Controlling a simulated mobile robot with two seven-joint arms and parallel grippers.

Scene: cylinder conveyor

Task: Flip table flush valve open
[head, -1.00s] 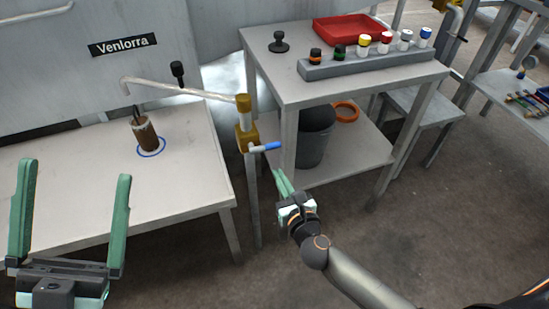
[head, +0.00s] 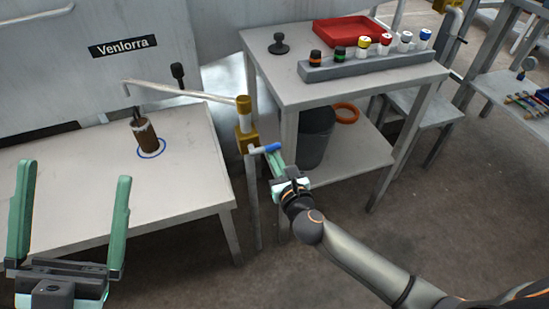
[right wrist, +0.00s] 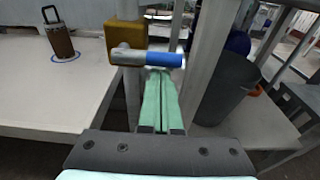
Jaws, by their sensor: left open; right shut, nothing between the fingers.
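The flush valve is a yellow block (head: 246,137) on a post beside the left table, with a pipe reaching over the table. Its lever has a blue handle (head: 272,147) pointing right; in the right wrist view the blue handle (right wrist: 164,59) lies level across the picture. My right gripper (head: 274,160) is shut and empty, its fingertips just below the handle. In the right wrist view the closed green fingers (right wrist: 159,78) end at the handle's lower edge; I cannot tell whether they touch. My left gripper (head: 72,190) is open and empty over the left table's front.
A brown cylinder (head: 145,139) stands in a blue ring on the left table (head: 190,190). The right table holds a grey rack (head: 365,65) of capped vials, a red tray (head: 345,32) and a black knob-shaped object (head: 278,43). A dark bin (head: 314,140) stands on its lower shelf.

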